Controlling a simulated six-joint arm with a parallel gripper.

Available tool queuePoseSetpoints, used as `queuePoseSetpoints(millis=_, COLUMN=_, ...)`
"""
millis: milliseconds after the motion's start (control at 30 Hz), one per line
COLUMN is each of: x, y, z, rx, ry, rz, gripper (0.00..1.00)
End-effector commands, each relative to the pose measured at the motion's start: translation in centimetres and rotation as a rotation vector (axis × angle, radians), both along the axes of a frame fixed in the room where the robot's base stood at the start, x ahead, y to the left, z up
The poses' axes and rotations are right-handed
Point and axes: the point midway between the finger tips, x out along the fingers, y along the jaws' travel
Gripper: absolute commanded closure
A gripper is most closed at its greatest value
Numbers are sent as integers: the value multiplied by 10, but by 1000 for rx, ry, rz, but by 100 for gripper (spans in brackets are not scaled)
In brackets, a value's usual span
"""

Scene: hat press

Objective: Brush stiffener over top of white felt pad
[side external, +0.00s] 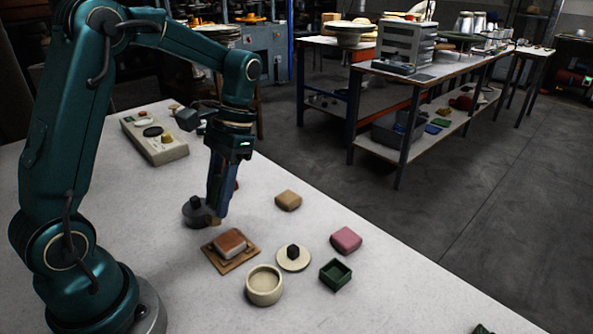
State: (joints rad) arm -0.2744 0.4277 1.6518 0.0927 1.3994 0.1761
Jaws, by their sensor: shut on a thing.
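My gripper (218,206) points down over the left part of the table, just behind a square wooden board (244,266). It is shut on a small tan piece (214,221), mostly hidden by the fingers; I cannot tell whether this is the brush. On the board sits a block with a red-brown top and paler sides (230,243). No plainly white felt pad shows; this block may be it. The held piece is behind and left of the block, apparently apart from it. A cream round pot (264,296) and a cream lid with a black knob (284,264) stand in front.
A dark grey round weight (192,214) with a knob stands close left of my gripper. A tan block (288,200), a pink block (345,240) and an open green box (335,274) lie rightward. A control box (160,150) stands behind. The table's front right is mostly clear.

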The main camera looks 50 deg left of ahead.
Motion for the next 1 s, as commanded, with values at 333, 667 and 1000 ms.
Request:
queuePoseSetpoints(millis=333, x=1, y=0, z=32, rx=1, ry=-4, rz=0, gripper=100)
queuePoseSetpoints(millis=667, x=0, y=0, z=40, rx=0, ry=0, rz=-1, gripper=100)
queuePoseSetpoints(millis=1000, x=0, y=0, z=40, rx=0, ry=-1, rz=0, gripper=100)
